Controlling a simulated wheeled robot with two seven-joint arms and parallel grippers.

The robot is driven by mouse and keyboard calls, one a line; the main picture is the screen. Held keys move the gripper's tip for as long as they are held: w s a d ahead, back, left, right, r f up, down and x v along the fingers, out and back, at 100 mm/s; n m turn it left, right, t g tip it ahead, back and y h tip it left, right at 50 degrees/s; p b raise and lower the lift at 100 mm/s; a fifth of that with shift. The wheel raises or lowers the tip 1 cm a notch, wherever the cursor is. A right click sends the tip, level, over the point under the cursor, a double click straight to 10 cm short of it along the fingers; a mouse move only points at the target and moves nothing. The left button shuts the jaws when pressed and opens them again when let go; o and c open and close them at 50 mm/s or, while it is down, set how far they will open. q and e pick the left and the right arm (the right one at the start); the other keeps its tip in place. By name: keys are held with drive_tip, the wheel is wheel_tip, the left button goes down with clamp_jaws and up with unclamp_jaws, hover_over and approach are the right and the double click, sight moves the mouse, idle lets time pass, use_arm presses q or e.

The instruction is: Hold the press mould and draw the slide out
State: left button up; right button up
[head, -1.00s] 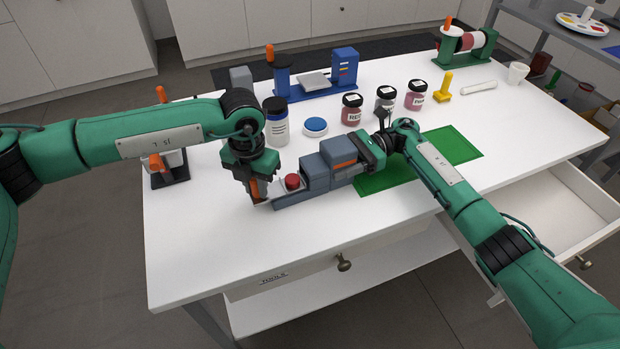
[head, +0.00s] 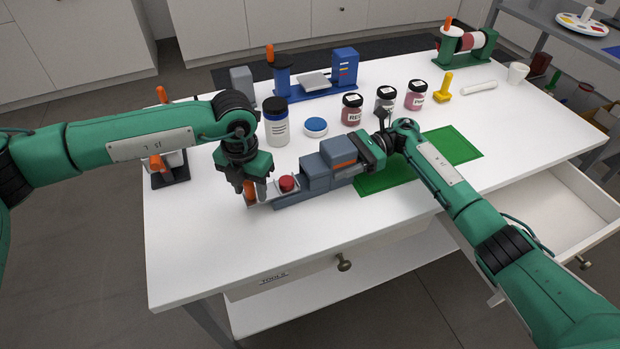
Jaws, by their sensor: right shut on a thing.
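The grey press mould (head: 316,172) with its orange strip lies near the table's front edge, over the left edge of the green mat. My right gripper (head: 366,156) is shut on its right end. The pale slide (head: 263,203) sticks out from the mould's left end, with a round red piece (head: 287,183) at its inner part. My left gripper (head: 251,193) is at the slide's outer end, with its fingers apart around the orange handle. The fingers partly hide the handle.
The green mat (head: 448,150) is to the right. An open drawer (head: 560,205) juts out at the right. The table's front left is clear.

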drive_tip(key=shift+f, duration=0.3)
drive_tip(key=o, duration=1.2)
drive_tip(key=shift+c, duration=0.2)
use_arm(q)
wheel_tip(320, 180, up, 12)
drive_tip(key=shift+f, duration=0.1)
use_arm(e)
drive_tip(key=shift+o, duration=0.8)
drive_tip(key=shift+w, duration=0.1)
drive_tip(key=shift+r, duration=0.1)
drive_tip(key=shift+d+r, duration=0.1)
drive_tip(key=v, duration=1.2)
